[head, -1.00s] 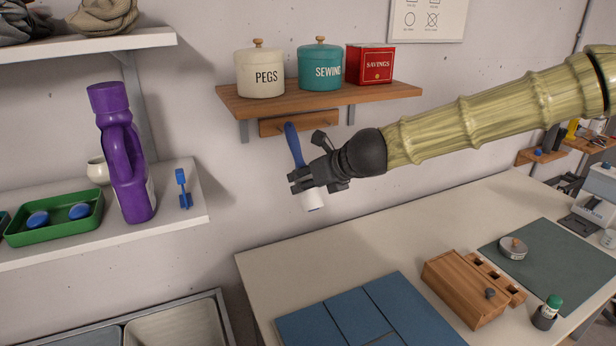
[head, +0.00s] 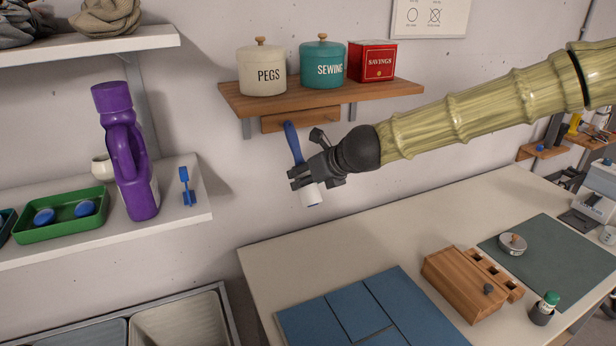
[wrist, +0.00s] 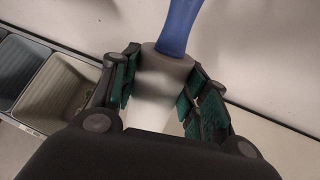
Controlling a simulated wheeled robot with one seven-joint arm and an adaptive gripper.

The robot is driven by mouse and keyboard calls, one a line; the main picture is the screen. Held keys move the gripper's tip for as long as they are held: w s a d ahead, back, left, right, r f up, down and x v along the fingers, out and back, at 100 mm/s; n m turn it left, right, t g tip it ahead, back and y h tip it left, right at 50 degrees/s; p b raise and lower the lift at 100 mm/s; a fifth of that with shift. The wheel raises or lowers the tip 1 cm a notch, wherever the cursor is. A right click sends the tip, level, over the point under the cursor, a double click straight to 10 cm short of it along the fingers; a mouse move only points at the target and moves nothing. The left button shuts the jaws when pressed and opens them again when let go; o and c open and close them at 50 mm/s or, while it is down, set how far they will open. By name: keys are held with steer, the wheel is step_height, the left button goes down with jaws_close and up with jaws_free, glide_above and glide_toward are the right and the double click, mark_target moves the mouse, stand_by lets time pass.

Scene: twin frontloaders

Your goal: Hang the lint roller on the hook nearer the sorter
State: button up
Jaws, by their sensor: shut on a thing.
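The lint roller (head: 293,143) has a blue handle pointing up and a white roll at its lower end. My gripper (head: 304,180) is shut on the white roll and holds it in the air in front of the wall, below the wooden shelf. The wrist view shows the white roll of the lint roller (wrist: 158,85) between the teal-padded fingers. A wooden hook rail (head: 300,119) is fixed under the shelf, just above the handle; its hooks are hard to make out. The sorter (head: 188,328) is probably the bins at the lower left, partly cut off.
The wooden shelf (head: 330,96) bears the PEGS, SEWING and SAVINGS containers. A purple bottle (head: 122,150) and green tray (head: 62,228) stand on the white shelf at left. The table (head: 400,225) below holds blue panels, a wooden box and a green mat.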

steer(key=shift+b+x, duration=0.6)
steer(key=shift+x, duration=0.55)
steer(key=shift+w+d, duration=0.1)
steer(key=shift+d, duration=0.05)
steer(key=shift+w+a+f+t+y+b, duration=0.25)
steer(key=shift+w+f+t+b, duration=0.25)
steer(key=shift+b, duration=2.65)
steer(key=shift+w+a+f+t+y+b, duration=0.25)
steer(key=shift+w+f+t+b, duration=0.25)
steer(key=shift+b, duration=2.65)
steer(key=shift+w+a+f+n+t+y+b, duration=0.1)
steer(key=shift+w+a+f+t+y+b, duration=0.3)
steer(key=shift+b, duration=2.1)
steer(key=shift+w+a+f+n+t+y+b, duration=0.15)
steer(key=shift+w+t+b, duration=0.35)
steer(key=shift+b, duration=2)
steer(key=shift+w+a+f+n+t+y+b, duration=0.2)
steer(key=shift+w+b, duration=0.4)
steer(key=shift+b, duration=1.9)
